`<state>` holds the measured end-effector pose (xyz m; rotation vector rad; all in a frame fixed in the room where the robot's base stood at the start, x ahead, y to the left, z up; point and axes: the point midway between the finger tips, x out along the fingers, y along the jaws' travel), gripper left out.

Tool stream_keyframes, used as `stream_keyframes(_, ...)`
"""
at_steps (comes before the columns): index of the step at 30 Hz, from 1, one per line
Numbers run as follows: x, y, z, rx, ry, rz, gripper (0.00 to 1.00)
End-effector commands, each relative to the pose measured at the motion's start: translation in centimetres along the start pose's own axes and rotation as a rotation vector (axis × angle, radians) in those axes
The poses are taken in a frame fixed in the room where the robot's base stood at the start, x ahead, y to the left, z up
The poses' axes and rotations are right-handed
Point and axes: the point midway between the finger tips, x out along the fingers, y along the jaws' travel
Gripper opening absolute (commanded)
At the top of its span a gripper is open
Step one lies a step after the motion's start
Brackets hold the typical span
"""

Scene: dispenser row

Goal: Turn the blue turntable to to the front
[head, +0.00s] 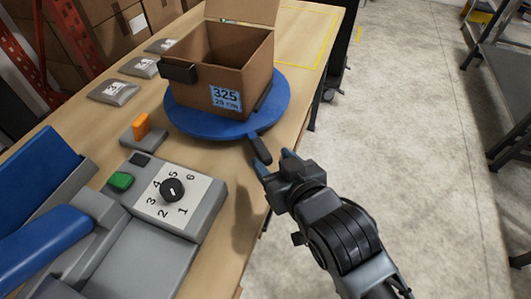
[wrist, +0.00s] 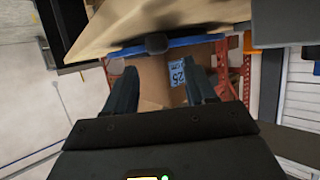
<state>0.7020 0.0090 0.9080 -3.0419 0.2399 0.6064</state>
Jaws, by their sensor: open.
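The blue turntable (head: 196,126) is a round plate on the wooden table. A dark handle (head: 261,148) sticks out from its near right rim. An open cardboard box (head: 205,82) with a "325" label stands on the turntable. My gripper (head: 275,164) is open, just beyond the handle's outer end, and looks empty. In the wrist view the gripper's fingers (wrist: 164,92) are spread, the handle's dark end (wrist: 156,43) shows ahead between them, and the blue rim (wrist: 195,40) runs behind it. I cannot tell whether a finger touches the handle.
A grey dispenser with a numbered dial (head: 173,190) and a green button (head: 121,181) stands at the table's near part. An orange switch (head: 141,126) and several grey packets (head: 113,91) lie left of the turntable. The floor (head: 400,110) at right is clear.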

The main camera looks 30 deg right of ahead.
Motion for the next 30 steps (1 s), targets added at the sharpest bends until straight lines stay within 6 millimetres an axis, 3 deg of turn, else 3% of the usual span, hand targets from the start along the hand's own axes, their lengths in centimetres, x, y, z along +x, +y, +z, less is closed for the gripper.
stream_keyframes(15, 6.7, 0.0, 0.0, 0.000, 0.001, 0.000, 0.55)
stream_keyframes(26, 7.3, 0.0, 0.0, 0.000, 0.001, -0.001, 0.55)
stream_keyframes(30, 7.3, 0.0, 0.0, 0.000, 0.001, -0.001, 0.43)
